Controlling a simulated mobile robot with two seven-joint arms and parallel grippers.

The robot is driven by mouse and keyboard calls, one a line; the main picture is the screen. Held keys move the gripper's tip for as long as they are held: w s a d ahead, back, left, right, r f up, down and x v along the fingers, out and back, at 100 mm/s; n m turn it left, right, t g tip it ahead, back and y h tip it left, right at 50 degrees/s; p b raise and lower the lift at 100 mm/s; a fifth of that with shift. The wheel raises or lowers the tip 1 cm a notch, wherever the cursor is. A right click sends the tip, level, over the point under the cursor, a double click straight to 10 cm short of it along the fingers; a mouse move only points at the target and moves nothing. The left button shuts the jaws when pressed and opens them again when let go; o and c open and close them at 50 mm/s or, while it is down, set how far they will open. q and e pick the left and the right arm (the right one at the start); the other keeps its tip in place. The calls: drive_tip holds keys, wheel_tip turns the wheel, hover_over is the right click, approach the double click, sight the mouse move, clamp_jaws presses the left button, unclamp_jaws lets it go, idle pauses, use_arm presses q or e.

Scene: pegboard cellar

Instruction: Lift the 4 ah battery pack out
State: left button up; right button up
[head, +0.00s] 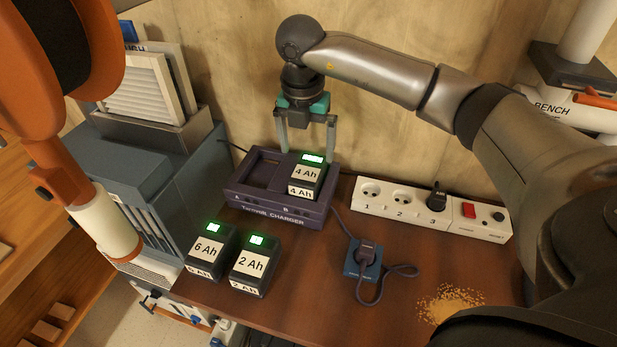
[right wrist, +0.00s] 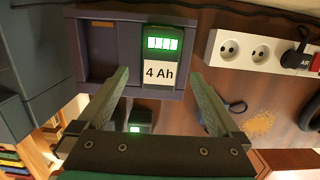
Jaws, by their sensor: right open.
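The 4 Ah battery pack (head: 306,178) is dark with a lit green display. It sits upright in the right bay, marked B, of the dark purple charger (head: 262,211); the left bay is empty. My right gripper (head: 306,152) is open above the pack, its fingers pointing down toward its left and right sides. In the right wrist view the pack (right wrist: 160,73) shows between the open fingertips (right wrist: 160,78). My left gripper is not in view.
A 6 Ah pack (head: 209,250) and a 2 Ah pack (head: 254,265) stand in front of the charger. A white power strip (head: 400,212) lies to its right, with a blue socket block (head: 363,262) and cable in front. Sawdust (head: 449,303) lies at right. An orange thing fills the left foreground.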

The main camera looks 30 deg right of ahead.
sight(308, 168)
drive_tip(key=shift+w+d+f, duration=0.1)
drive_tip(key=shift+d+f, duration=0.05)
drive_tip(key=shift+f, duration=1.2)
drive_tip(key=shift+w+d+f, duration=0.1)
drive_tip(key=shift+f, duration=1.25)
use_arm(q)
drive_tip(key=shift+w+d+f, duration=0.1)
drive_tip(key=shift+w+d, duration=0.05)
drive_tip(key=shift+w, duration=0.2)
use_arm(e)
drive_tip(key=shift+r, duration=0.1)
drive_tip(key=c, duration=1.2)
drive_tip(key=shift+r, duration=0.1)
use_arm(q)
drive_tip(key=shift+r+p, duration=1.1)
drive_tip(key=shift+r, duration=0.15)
use_arm(e)
drive_tip(key=shift+r, duration=9.9)
